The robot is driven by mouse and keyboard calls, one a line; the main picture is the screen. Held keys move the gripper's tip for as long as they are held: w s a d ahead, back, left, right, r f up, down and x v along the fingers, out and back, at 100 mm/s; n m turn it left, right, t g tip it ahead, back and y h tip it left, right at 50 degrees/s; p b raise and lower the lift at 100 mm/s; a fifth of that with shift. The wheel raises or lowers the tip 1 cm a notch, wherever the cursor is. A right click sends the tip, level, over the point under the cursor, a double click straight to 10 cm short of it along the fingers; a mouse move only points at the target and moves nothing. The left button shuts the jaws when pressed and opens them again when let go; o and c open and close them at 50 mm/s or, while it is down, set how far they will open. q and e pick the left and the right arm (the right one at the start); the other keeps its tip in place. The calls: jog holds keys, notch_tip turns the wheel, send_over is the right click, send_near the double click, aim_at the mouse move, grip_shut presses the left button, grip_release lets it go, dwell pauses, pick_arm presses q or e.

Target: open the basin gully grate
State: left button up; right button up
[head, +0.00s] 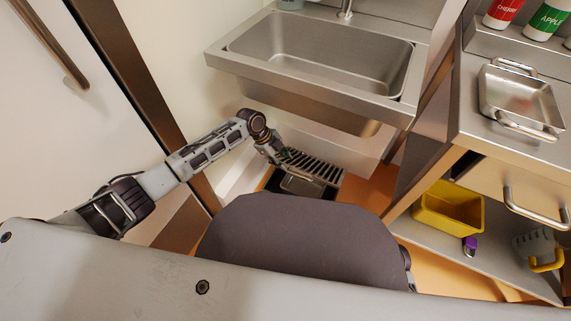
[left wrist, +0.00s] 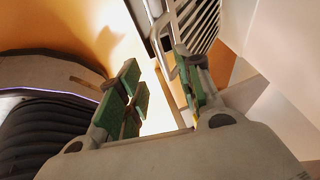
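The gully grate (head: 314,165), a dark slatted panel, is on the floor below the basin (head: 320,55). It looks tilted up, with a dark opening and a grey frame (head: 305,186) showing beneath its front edge. The grate's bars also show at the top of the left wrist view (left wrist: 205,22), with a grey bar loop (left wrist: 168,38) at their near side. My left gripper (head: 275,158) is at the grate's left end. In the wrist view its green-padded fingers (left wrist: 160,95) are apart, with the right finger close to the loop; contact cannot be told. My right gripper is out of view.
A wall and brown post (head: 140,85) stand left of my left arm. The basin overhangs the grate. Some orange floor is clear right of the grate.

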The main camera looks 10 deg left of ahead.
pick_arm(q)
jog(key=shift+v, duration=1.15)
